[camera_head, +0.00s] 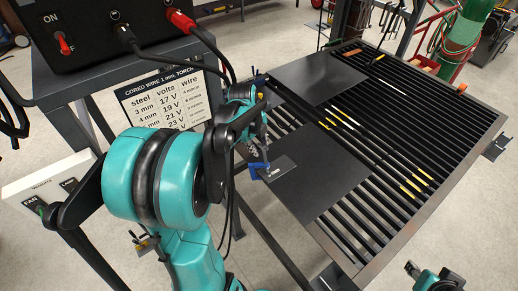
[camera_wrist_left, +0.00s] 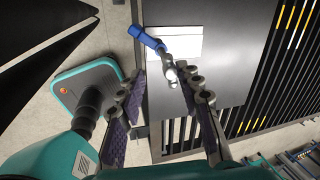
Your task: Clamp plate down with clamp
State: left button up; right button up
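A clamp with a blue handle (camera_head: 257,171) sits at the left edge of the slatted table, by the near dark plate (camera_head: 320,182). In the left wrist view its blue handle (camera_wrist_left: 147,39) and metal body show at a pale rectangle on the plate (camera_wrist_left: 222,70). I cannot tell whether the clamp presses on the plate. My left gripper (camera_head: 256,130) is above the table's left edge, beside the clamp. In the left wrist view its fingers (camera_wrist_left: 162,80) are spread with nothing gripped between them. My right gripper (camera_head: 434,277) shows partly at the bottom right, off the table.
A second dark plate (camera_head: 322,77) lies farther back on the slatted table (camera_head: 450,110). Yellow-marked rods (camera_head: 385,150) lie right of the near plate. A black welding machine (camera_head: 90,30) with cables and a printed sign (camera_head: 165,100) stand left. Open floor lies front right.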

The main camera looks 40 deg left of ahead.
pick_arm(q)
notch_tip(320, 180, up, 2)
jog(key=n+p, duration=0.1)
jog(key=n, duration=1.1)
jog(key=shift+s+r, duration=0.1)
jog(key=shift+r, duration=0.05)
jog(key=shift+n, duration=6)
